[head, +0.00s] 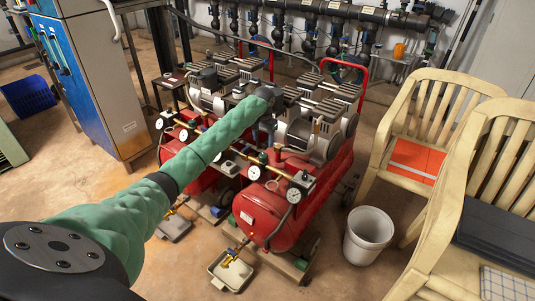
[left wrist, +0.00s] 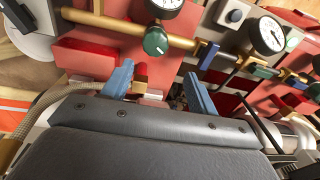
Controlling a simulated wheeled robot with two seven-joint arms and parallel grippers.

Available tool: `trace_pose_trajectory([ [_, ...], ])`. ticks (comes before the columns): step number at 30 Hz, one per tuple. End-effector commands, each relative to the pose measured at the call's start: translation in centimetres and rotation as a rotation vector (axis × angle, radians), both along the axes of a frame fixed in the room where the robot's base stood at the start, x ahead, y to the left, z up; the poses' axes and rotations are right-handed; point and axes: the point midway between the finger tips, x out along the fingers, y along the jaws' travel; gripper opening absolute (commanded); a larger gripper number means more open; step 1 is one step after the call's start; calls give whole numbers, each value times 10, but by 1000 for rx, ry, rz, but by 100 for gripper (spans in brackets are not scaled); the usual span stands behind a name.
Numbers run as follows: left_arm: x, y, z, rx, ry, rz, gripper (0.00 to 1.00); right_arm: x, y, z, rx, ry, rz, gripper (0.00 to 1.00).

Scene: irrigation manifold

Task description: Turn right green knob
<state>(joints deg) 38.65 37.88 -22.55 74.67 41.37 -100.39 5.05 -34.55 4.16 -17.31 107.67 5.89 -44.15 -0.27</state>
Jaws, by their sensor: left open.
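The right green knob (head: 263,157) is a small round knob by the brass pipe at the front of the right red compressor (head: 262,212). The same knob (left wrist: 155,40) shows large in the left wrist view, beside the brass pipe and a white gauge. A second green knob (head: 183,135) sits on the left compressor. My left gripper (head: 267,126) is beyond the knob in the head view, small and partly hidden by my arm. In the left wrist view its blue fingers (left wrist: 159,88) stand apart with nothing held; the knob is beyond and above them, apart from them.
White gauges (head: 254,173) and a grey box (head: 300,183) crowd the pipe. A white bucket (head: 368,235) and wooden chairs (head: 430,125) stand at right, a blue cabinet (head: 95,75) at left. Grey trays (head: 231,272) lie on the floor in front.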

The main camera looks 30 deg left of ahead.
Motion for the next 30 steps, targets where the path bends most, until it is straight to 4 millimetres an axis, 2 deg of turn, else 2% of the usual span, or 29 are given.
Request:
trace_pose_trajectory([
  [6, -7, -6, -3, -49, 38, 20, 59, 21, 3, 12, 38, -125, -30, 0],
  [11, -8, -6, -8, -48, 44, 32, 59, 25, 4, 15, 46, -154, -36, 0],
  [24, -8, -6, -65, -47, 44, 34, 59, 24, 3, 12, 45, -154, -37, 0],
  [30, -8, -6, -79, -46, 42, 33, 59, 24, 4, 11, 46, -156, -37, 0],
])
